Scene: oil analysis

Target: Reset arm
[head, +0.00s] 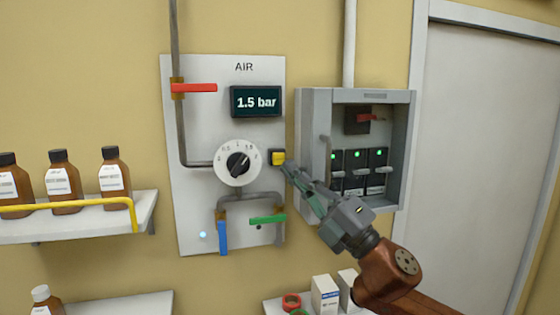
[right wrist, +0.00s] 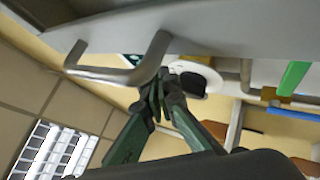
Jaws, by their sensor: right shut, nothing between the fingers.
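My right gripper (head: 288,170) reaches up from the lower right in the head view, its fingers shut with nothing between them. Its fingertips are at the right edge of the AIR panel (head: 190,130), just below and right of a small yellow block (head: 278,157); I cannot tell whether they touch it. In the right wrist view the shut fingers (right wrist: 165,82) show close to a grey bar handle (right wrist: 110,74), with the white dial (right wrist: 200,75) beyond. My left gripper is not in view.
The open grey breaker box (head: 402,150) is on the wall right of my gripper. The panel carries a display (head: 256,102), a dial (head: 238,163) and red (head: 200,88), blue (head: 222,237) and green (head: 268,219) levers. A shelf (head: 80,221) holds brown bottles at left.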

